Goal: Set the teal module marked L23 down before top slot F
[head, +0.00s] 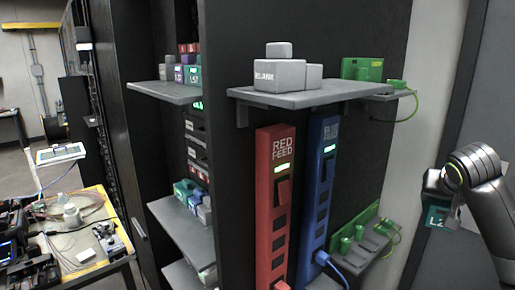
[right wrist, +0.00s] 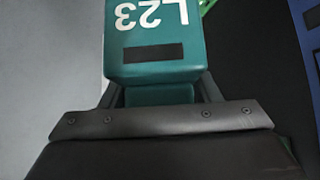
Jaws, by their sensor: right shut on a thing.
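The teal module marked L23 (right wrist: 155,58) fills the upper middle of the right wrist view, its white marking upside down there. My right gripper (right wrist: 160,93) is shut on its narrower end, one finger on each side. In the head view a teal piece of the module (head: 434,216) shows at the far right, below my right arm's wrist and in front of a grey panel, well away from the shelves. The gripper's fingers are mostly hidden there. I cannot make out a slot marked F. My left gripper is not in view.
A red power strip (head: 278,205) and a blue one (head: 321,185) stand on the black rack. A cluttered bench (head: 100,262) stands at the lower left.

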